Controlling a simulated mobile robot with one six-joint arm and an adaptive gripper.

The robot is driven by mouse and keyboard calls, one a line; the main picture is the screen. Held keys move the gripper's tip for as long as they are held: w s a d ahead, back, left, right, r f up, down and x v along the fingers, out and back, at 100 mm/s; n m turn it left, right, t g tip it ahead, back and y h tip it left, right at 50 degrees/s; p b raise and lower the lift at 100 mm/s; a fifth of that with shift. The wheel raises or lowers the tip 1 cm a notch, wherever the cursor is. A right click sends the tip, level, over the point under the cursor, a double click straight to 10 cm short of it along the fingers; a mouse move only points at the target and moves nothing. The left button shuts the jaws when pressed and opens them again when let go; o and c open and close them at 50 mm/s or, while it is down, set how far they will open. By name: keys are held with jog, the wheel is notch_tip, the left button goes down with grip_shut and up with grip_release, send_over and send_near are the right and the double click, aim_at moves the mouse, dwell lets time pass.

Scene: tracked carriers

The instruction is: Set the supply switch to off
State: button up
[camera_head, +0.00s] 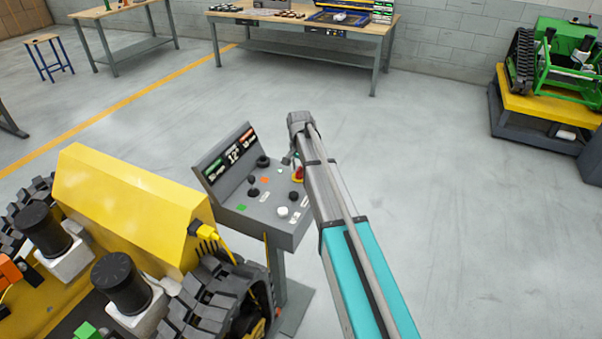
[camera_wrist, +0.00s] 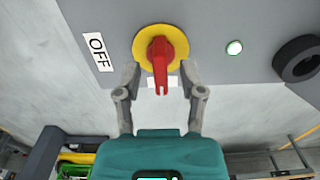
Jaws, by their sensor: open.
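The supply switch is a red rotary handle on a round yellow plate (camera_wrist: 175,38). In the wrist view the red handle (camera_wrist: 160,66) points down toward my gripper, not toward the OFF label (camera_wrist: 98,52) at its left. A second white label under the handle is mostly hidden. My gripper (camera_wrist: 160,82) is open, one finger on each side of the handle's end; I cannot tell whether they touch it. In the head view the switch (camera_head: 298,174) shows in part beside my gripper (camera_head: 291,160), at the console's right edge.
A yellow tracked carrier (camera_head: 130,205) stands close left.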

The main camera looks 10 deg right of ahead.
jog(key=shift+f, duration=0.3)
grip_shut()
jog(key=shift+d, duration=0.15)
dwell(0.3)
